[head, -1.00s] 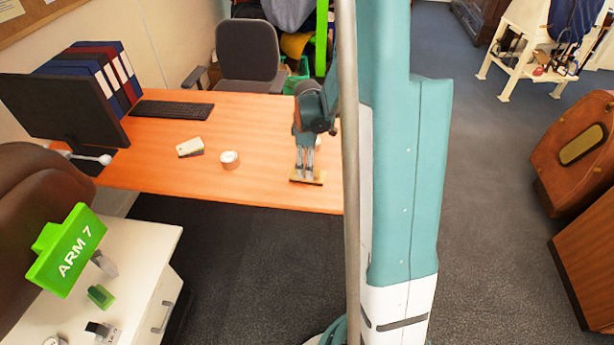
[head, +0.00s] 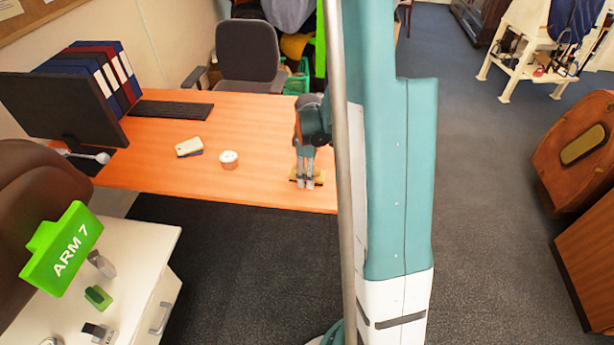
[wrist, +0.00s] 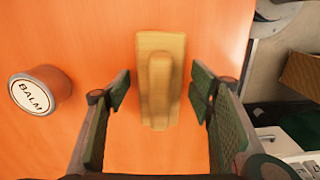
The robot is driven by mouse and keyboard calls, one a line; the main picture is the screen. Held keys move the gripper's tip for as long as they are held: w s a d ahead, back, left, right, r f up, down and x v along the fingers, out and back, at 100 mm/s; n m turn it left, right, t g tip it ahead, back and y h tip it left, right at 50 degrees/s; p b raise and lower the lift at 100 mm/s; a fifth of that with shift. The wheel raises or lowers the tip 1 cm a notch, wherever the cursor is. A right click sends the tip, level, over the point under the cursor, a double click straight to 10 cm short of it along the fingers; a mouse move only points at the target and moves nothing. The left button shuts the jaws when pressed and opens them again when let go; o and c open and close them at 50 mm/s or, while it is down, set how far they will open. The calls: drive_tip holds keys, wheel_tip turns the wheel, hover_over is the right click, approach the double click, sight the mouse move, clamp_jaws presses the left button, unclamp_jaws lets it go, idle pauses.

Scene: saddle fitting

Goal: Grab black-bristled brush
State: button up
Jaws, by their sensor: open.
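A wooden brush (wrist: 160,85) with a pale yellow-brown block and a raised grip along its middle lies on the orange table. Its bristles are hidden from above in the wrist view. In the head view the brush (head: 320,178) is near the table's front edge, partly covered by my gripper (head: 306,184). In the wrist view my gripper (wrist: 161,93) is open, with one green-padded finger on each side of the brush. Gaps of orange table show between each finger and the brush, so neither seems to touch it.
A round tin labelled BALM (wrist: 37,92) stands left of my gripper, also in the head view (head: 229,159). A small stack of cards (head: 189,147), a keyboard (head: 171,109) and a monitor (head: 62,107) are farther left. The table's front edge (head: 240,204) is close.

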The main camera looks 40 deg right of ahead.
idle(0.4)
drive_tip(key=c, duration=1.1)
drive_tip(key=shift+o, duration=0.2)
drive_tip(key=shift+r, duration=0.2)
drive_tip(key=shift+r+p, duration=1.1)
drive_tip(key=shift+r, duration=3.75)
